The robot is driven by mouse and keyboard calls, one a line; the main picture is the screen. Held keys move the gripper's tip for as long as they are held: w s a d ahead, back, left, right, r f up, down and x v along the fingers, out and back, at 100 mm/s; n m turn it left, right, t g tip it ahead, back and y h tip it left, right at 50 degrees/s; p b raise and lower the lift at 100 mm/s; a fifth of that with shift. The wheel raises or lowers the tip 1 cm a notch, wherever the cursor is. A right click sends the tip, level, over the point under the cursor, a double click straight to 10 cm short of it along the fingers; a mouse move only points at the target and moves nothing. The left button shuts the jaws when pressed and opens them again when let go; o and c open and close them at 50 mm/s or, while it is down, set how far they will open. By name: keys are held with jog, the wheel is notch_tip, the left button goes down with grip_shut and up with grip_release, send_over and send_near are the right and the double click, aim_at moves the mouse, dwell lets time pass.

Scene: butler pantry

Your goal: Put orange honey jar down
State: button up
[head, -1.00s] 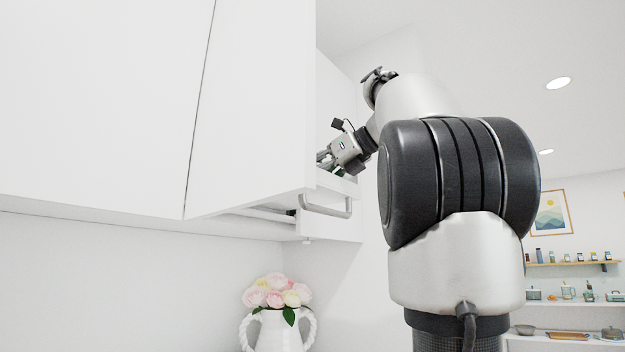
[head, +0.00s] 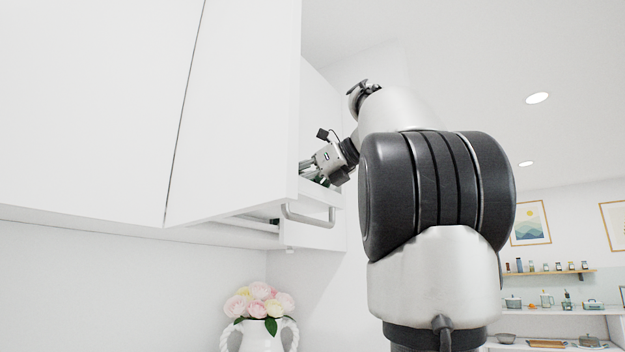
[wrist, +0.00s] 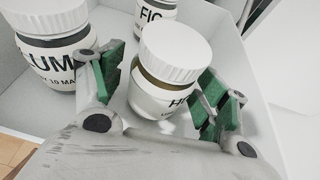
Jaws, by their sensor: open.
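The honey jar (wrist: 166,66) has a white lid and a white label starting with "H", the rest of which is cut off from view. It appears to stand upright in the white pull-out cabinet (wrist: 275,113). My gripper (wrist: 165,88) is open, with a green-padded finger on each side of the jar. Whether either pad touches the jar I cannot tell. In the head view my gripper (head: 312,172) reaches into the cabinet (head: 240,110) behind its front panel, and the jar is hidden there.
A jar labelled "FIG" (wrist: 152,13) stands behind the honey jar, and one ending in "UM" (wrist: 58,50) stands at the left, close to my left finger. Cabinet walls surround them. A vase of flowers (head: 260,335) stands below the cabinet handle (head: 308,216).

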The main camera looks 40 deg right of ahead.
jog(key=v, duration=1.1)
jog(key=shift+s+d+r, duration=0.2)
jog(key=shift+s+r, duration=0.05)
jog(key=shift+s, duration=0.05)
